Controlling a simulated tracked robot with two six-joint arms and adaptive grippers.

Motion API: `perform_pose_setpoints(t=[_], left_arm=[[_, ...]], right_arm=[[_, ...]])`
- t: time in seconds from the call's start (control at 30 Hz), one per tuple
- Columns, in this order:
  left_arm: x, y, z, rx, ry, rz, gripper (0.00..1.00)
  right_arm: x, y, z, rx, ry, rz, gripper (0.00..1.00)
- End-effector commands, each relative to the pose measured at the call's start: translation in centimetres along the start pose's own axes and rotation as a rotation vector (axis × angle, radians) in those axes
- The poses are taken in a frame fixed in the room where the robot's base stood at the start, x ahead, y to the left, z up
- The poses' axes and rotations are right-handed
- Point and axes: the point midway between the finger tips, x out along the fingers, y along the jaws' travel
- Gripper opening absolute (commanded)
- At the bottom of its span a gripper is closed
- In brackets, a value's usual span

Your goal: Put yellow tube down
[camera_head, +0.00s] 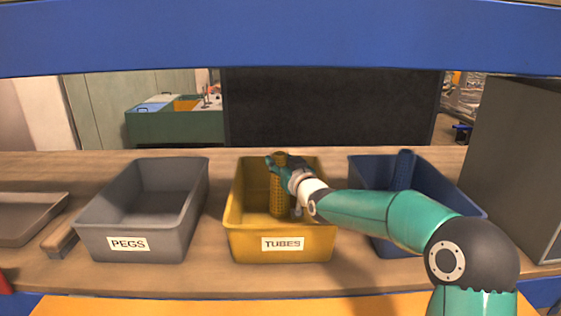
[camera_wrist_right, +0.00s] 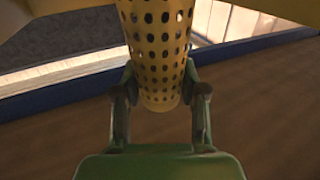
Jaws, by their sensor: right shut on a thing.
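The yellow tube (camera_head: 277,196) is perforated and stands roughly upright inside the yellow bin labelled TUBES (camera_head: 236,225). My right gripper (camera_head: 278,163) is shut on the tube near its upper end. In the right wrist view the tube (camera_wrist_right: 158,45) shows between the two fingers of my right gripper (camera_wrist_right: 160,93), with its round holes visible. Whether the tube's lower end touches the bin floor I cannot tell. My left gripper is not in view.
A grey bin labelled PEGS (camera_head: 95,225) stands to the left, and a blue bin (camera_head: 440,188) holding a blue tube (camera_head: 403,170) to the right. A grey tray (camera_head: 28,212) lies at far left. A grey box (camera_head: 520,160) stands at far right.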

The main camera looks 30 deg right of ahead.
Motion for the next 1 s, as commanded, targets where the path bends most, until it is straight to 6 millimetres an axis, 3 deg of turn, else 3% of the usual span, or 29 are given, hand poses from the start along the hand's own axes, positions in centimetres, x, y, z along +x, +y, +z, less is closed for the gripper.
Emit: perform_pose_setpoints(t=[0.03,0.07,0.2,0.6,1.0], left_arm=[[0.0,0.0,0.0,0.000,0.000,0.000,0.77],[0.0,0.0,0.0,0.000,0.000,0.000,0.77],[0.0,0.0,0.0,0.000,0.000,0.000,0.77],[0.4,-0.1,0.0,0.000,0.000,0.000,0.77],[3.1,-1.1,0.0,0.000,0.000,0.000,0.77]], right_arm=[[0.0,0.0,0.0,0.000,0.000,0.000,0.10],[0.0,0.0,0.0,0.000,-0.001,0.000,0.45],[0.0,0.0,0.0,0.000,-0.001,0.000,0.67],[-0.5,-0.1,0.1,0.000,0.000,-0.001,0.67],[-6.0,-0.1,0.2,0.000,0.002,-0.001,0.67]])
